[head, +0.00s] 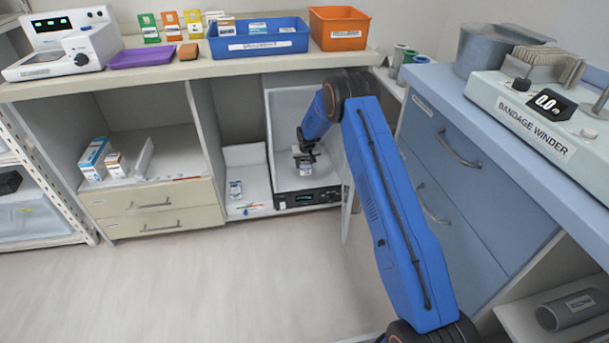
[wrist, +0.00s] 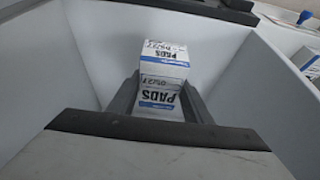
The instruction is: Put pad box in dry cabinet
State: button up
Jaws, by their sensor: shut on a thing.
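My gripper (head: 306,150) reaches down inside the dry cabinet (head: 282,110), a white-walled box with a dark display base, standing in the low bay under the counter. In the wrist view my gripper (wrist: 158,112) is shut on the pad box (wrist: 163,66), a small white and blue carton marked PADS. The pad box sits between the fingers with pale cabinet walls around it. In the head view it is small and partly hidden by the gripper. I cannot tell whether its underside touches the cabinet floor. The cabinet's clear door (head: 348,190) appears to stand open at the right.
White and blue cartons (head: 95,158) stand in the left bay. A blue bin (head: 257,46) and an orange bin (head: 338,38) are on the counter above. Blue drawers (head: 440,170) stand close on the right. The floor in front is clear.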

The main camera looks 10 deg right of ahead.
jog(key=shift+f, duration=3.3)
jog(key=shift+f, duration=0.1)
jog(key=o, duration=1.1)
jog(key=v, duration=1.2)
